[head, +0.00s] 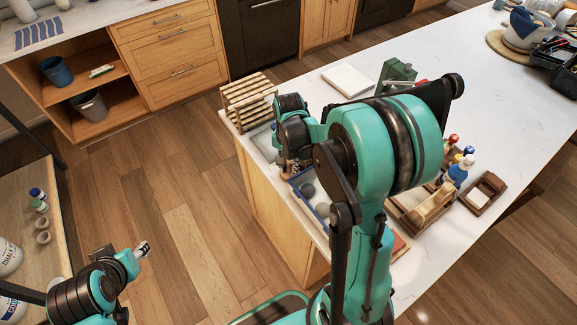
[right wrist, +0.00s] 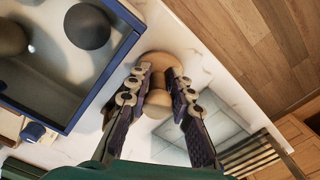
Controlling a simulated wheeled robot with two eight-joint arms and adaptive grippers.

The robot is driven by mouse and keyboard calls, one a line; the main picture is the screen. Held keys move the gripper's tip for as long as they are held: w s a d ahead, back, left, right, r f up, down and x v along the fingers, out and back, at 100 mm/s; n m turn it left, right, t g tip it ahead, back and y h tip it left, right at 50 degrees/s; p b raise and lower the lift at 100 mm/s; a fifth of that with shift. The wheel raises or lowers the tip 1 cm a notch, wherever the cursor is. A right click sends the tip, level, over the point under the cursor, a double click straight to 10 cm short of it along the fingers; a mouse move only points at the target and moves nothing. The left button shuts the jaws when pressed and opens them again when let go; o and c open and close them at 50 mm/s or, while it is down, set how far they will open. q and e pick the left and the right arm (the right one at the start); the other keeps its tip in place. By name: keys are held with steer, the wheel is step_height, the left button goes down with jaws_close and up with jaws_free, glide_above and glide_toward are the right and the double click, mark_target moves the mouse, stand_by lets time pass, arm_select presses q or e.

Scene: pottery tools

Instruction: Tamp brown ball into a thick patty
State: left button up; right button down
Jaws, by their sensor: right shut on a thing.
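My right gripper (head: 287,163) is over the near-left part of the white counter, partly hidden by my arm. In the right wrist view its fingers (right wrist: 166,92) are shut on a light wooden tool (right wrist: 158,62) with rounded ends, which looks like a tamper. Beside it is a blue-rimmed tray (head: 296,203), also in the right wrist view (right wrist: 104,84). The tray holds a dark grey ball (right wrist: 87,26) and a paler grey-brown ball (right wrist: 10,38), cut by the frame edge. I cannot tell which is the brown ball. My left gripper (head: 142,249) is far from the counter; its finger opening is unclear.
A slatted wooden rack (head: 247,100) and a grey tile (right wrist: 205,135) lie near the tool. Bottles (head: 459,170), a wooden caddy (head: 431,208) and a small wooden box (head: 484,192) stand to the right. The counter's left edge is close to my right gripper.

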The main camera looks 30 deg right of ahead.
steer(key=shift+f, duration=0.25)
steer(key=c, duration=1.3)
jaws_free()
steer(key=shift+o, duration=0.2)
step_height(320, 180, up, 12)
